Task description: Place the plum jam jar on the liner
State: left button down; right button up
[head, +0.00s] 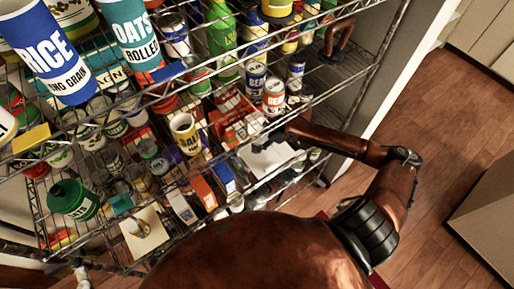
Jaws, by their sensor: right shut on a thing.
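My right arm reaches in from the right to the wire shelf. Its gripper (262,137) is over a white sheet (268,162), which looks like the liner. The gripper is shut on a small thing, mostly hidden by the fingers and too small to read. I cannot tell from its look whether it is the plum jam jar, or whether it touches the sheet. A second white sheet (145,240) lies lower left with a small item on it. My left gripper is not in view.
The wire rack (372,70) is crowded. A rice canister (45,55) and an oats canister (133,40) stand on the upper shelf. A yellow can (185,133), cartons (204,192) and a green container (72,200) stand lower. Wood floor (440,130) is open at right.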

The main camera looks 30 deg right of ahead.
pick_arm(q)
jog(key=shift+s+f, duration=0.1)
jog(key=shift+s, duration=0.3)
pick_arm(e)
jog(key=shift+f, duration=1.75)
jog(key=shift+f, duration=0.15)
jog(key=o, duration=1.6)
jog(key=shift+o, duration=0.2)
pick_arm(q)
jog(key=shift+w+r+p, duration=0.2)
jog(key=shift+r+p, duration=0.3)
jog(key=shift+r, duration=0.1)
pick_arm(e)
jog(key=s+d+r, duration=0.4)
jog(key=s+d, duration=0.5)
jog(key=d, duration=0.2)
jog(key=shift+s+r, duration=0.25)
jog(key=shift+s, duration=0.15)
jog(key=shift+s, duration=0.1)
